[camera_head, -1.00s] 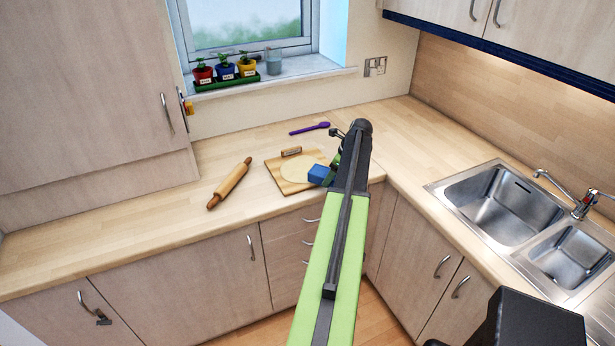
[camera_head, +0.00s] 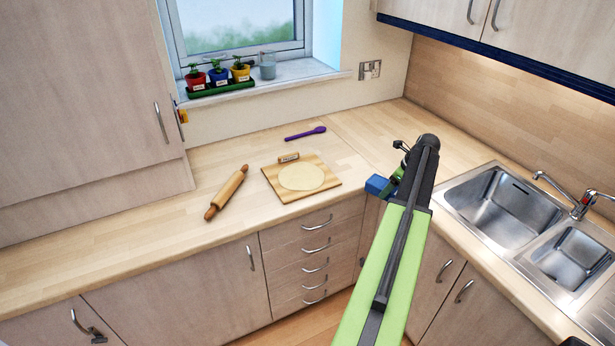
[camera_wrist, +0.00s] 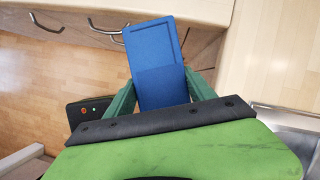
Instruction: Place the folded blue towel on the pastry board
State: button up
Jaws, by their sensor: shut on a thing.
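The folded blue towel (camera_head: 378,186) is held at the end of my arm, to the right of the pastry board. In the wrist view the towel (camera_wrist: 160,65) sits between the two green fingers of my gripper (camera_wrist: 160,95), which is shut on it. Cabinet fronts and floor show beyond it there. The pastry board (camera_head: 325,187) lies on the worktop, with a round pale sheet of dough (camera_head: 301,177) on it and a small wooden-looking item (camera_head: 289,158) at its back edge. A clear gap separates towel and board in the head view.
A rolling pin (camera_head: 228,192) lies left of the board and a purple spoon (camera_head: 305,133) behind it. The steel sink (camera_head: 495,207) is at the right. Potted plants (camera_head: 219,76) stand on the windowsill. Drawer handles (camera_head: 317,226) project below the worktop.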

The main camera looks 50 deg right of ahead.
aim_at(302, 176)
jog(key=i, duration=1)
